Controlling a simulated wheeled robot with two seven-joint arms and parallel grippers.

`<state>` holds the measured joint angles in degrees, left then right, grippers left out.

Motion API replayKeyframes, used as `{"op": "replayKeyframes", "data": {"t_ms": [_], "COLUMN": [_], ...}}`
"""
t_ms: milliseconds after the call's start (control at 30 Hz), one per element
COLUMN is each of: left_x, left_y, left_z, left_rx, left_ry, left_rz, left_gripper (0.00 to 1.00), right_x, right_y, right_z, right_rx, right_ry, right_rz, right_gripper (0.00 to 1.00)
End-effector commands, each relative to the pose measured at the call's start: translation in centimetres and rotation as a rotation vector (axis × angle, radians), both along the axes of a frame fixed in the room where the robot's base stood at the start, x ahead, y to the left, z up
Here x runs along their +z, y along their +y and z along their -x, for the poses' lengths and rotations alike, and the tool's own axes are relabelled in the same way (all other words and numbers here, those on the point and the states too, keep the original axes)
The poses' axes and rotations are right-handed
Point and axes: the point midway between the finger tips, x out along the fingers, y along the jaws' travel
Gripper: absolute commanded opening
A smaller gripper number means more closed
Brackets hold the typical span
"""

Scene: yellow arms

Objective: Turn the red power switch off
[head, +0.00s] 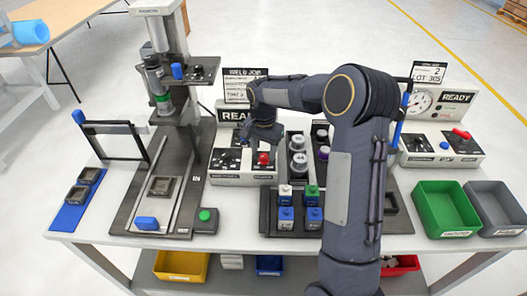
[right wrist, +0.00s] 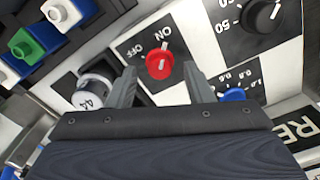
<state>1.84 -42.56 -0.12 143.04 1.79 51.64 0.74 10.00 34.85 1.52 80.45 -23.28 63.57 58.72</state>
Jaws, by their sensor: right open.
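The red power switch (head: 263,158) is a round knob on the front of the control box (head: 230,178) in the middle of the bench. In the right wrist view the red knob (right wrist: 158,66) has ON and OFF printed above it, and its white mark points roughly towards ON. My right gripper (head: 262,133) hangs just above and behind the knob. In the right wrist view its two fingers are spread, one on each side of the knob in the picture. They hold nothing, and I see no contact. My left gripper is not in view.
A black dial (right wrist: 262,15) and a blue knob (right wrist: 233,95) sit near the switch. A grey-lidded jar (head: 299,164) and coloured blocks (head: 313,191) stand to the right. A press (head: 180,90) stands left. A gauge box (head: 440,150) with a red part and bins (head: 447,232) lie far right.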

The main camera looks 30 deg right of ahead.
Motion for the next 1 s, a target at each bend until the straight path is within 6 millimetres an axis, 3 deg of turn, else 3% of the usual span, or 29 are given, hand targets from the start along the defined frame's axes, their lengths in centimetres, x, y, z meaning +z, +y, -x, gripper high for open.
{"op": "replayKeyframes", "data": {"t_ms": [200,467,800,1000], "left_x": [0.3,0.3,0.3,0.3], "left_y": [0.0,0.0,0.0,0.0], "left_z": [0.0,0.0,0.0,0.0], "left_rx": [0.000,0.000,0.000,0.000], "left_ry": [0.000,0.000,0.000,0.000], "left_rz": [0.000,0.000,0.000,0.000], "left_gripper": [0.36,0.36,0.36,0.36], "right_x": [-1.6,-1.7,-1.7,-1.7], "right_y": [0.0,0.0,0.0,0.0], "right_z": [0.0,0.0,0.0,0.0], "right_rx": [-0.001,0.000,0.000,0.013], "right_ry": [-0.001,-0.002,-0.002,-0.002], "right_rz": [-0.001,-0.001,-0.001,-0.001], "right_gripper": [0.47,0.45,0.02,0.02]}}
